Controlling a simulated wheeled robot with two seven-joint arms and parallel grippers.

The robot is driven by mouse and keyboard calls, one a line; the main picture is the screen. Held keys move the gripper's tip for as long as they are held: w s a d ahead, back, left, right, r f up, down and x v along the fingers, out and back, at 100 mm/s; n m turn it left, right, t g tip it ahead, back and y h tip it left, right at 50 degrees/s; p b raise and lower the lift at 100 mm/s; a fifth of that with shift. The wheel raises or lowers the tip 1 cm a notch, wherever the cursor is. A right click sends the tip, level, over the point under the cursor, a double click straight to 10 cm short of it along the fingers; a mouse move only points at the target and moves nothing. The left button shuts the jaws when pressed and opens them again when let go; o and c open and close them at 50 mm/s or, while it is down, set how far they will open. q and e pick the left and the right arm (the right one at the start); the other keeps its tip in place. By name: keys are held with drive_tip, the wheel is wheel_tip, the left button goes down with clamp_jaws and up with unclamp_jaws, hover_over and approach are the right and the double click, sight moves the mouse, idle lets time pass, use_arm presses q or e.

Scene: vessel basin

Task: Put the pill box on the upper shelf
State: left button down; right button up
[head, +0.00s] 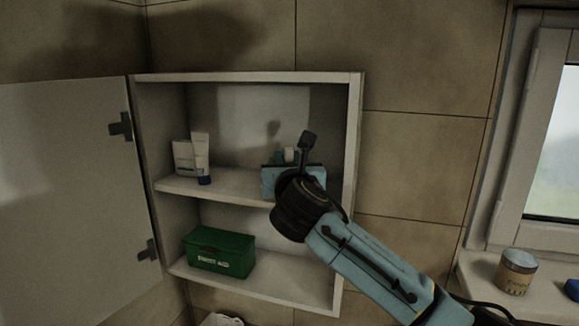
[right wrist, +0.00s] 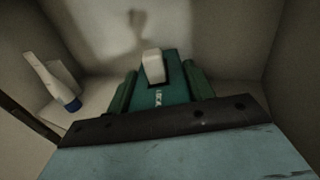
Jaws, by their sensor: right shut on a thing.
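The open wall cabinet (head: 357,130) has an upper shelf board (head: 225,186) across its middle. My right gripper (head: 287,159) reaches into the upper compartment, at its right side. In the right wrist view, my right gripper (right wrist: 160,82) has its dark green fingers shut on the pill box (right wrist: 173,72), a teal box with small lettering and a white part on top. In the head view only a little of the pill box (head: 289,154) shows behind the gripper body. I cannot tell whether its base touches the shelf. My left gripper is not in view.
A white tube with a blue cap (head: 202,160) and a pale box (head: 183,157) stand at the upper shelf's left. A green first-aid box (head: 220,250) sits in the lower compartment. The cabinet door (head: 70,190) hangs open left. A jar (head: 517,272) stands on the windowsill.

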drive_tip(key=shift+w+f, duration=0.2)
drive_tip(key=shift+f, duration=0.15)
drive_tip(key=shift+f, duration=0.15)
drive_tip(key=o, duration=1)
drive_tip(key=shift+s+d, duration=0.1)
drive_tip(key=shift+s, duration=0.05)
drive_tip(key=s+b, duration=0.1)
drive_tip(key=s, duration=1)
drive_tip(key=shift+s+d, duration=0.35)
drive_tip(key=shift+d, duration=0.1)
